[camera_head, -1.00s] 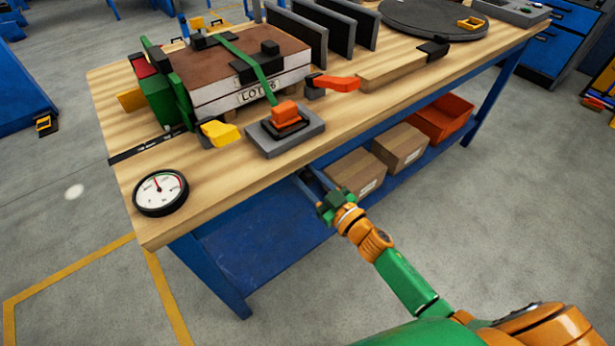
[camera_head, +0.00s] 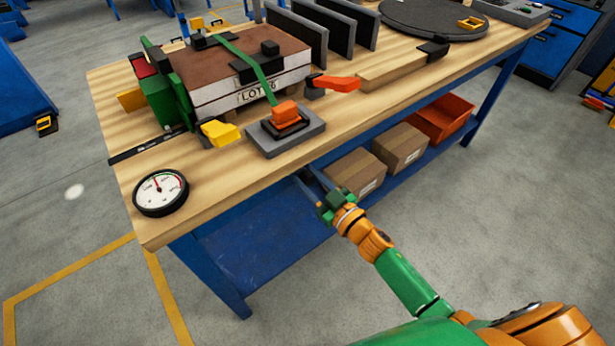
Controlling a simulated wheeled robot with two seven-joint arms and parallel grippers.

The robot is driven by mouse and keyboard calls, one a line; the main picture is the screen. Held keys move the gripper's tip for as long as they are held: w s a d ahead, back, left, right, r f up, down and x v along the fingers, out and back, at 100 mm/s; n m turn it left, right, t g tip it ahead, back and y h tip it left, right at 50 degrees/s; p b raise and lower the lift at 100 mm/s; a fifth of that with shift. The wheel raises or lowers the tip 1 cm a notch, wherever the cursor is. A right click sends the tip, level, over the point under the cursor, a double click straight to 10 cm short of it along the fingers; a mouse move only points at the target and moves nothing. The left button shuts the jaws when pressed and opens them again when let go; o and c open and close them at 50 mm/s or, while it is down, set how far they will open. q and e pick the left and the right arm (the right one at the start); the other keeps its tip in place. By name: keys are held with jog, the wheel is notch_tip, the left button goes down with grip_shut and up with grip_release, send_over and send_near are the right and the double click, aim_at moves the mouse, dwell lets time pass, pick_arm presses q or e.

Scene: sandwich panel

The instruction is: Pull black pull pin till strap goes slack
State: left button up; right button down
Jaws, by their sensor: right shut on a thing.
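The green strap (camera_head: 247,63) runs over the brown-topped panel stack (camera_head: 262,88) marked LOT, down to an orange buckle (camera_head: 286,115) on a grey base plate (camera_head: 261,141). The strap looks straight and taut. My right gripper (camera_head: 307,178) is at the table's front edge, just below the base plate. It is shut on a small dark piece, which I take to be the black pull pin; the fingers and the table edge hide most of it. My left gripper is not in view.
A round gauge (camera_head: 160,193) lies at the table's near left corner. A yellow handle (camera_head: 221,133) and a red-orange lever (camera_head: 336,83) stick out beside the stack. Cardboard boxes (camera_head: 399,148) and an orange bin (camera_head: 443,117) sit on the lower shelf. The floor in front is clear.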

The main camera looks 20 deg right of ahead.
jog(key=shift+p+v, duration=0.5)
jog(key=shift+v, duration=0.4)
jog(key=shift+s+d+f, duration=0.1)
jog(key=shift+s, duration=0.25)
jog(key=c, duration=0.5)
grip_release()
jog(key=v, duration=0.7)
